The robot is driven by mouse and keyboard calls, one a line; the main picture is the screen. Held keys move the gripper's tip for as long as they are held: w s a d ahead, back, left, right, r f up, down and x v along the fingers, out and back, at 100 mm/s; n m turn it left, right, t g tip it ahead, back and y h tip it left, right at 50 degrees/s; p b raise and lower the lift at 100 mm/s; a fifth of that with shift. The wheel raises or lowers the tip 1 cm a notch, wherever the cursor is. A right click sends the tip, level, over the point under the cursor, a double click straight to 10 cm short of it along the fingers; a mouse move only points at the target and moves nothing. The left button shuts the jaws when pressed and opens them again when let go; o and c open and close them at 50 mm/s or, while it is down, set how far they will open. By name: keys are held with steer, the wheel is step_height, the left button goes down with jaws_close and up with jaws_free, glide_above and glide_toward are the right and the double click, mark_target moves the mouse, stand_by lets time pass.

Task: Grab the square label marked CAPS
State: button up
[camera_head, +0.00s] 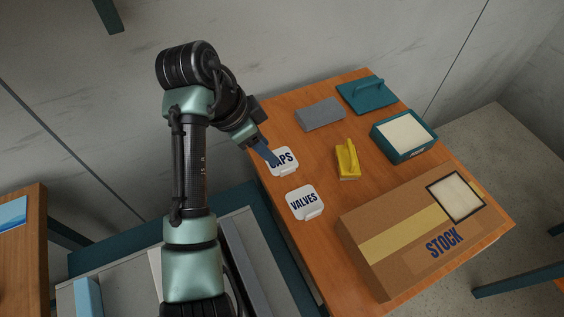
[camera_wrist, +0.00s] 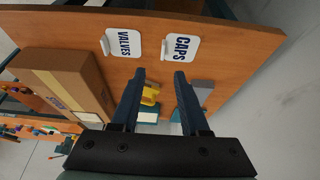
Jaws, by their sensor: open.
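The white square label marked CAPS (camera_head: 285,161) lies on the wooden table near its left edge, partly covered by my gripper in the head view. It also shows in the wrist view (camera_wrist: 180,47), above the right fingertip, with a small raised tab on its left side. My gripper (camera_head: 268,152) is open and empty; in the wrist view its two dark fingers (camera_wrist: 159,75) are spread apart. In the head view it overlaps the label's upper left part; I cannot tell whether it touches. A similar label marked VALVES (camera_head: 304,203) lies beside it.
Bare wood lies between the labels and the yellow tool.

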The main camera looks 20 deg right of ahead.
glide_toward(288, 168)
steer(key=f, duration=0.1)
steer(key=d+f, duration=0.1)
steer(key=shift+s+f, duration=0.35)
steer(key=shift+w+x, duration=0.2)
steer(key=shift+x, duration=1.25)
steer(key=shift+w+x, duration=0.2)
steer(key=shift+x, duration=1.2)
jaws_close()
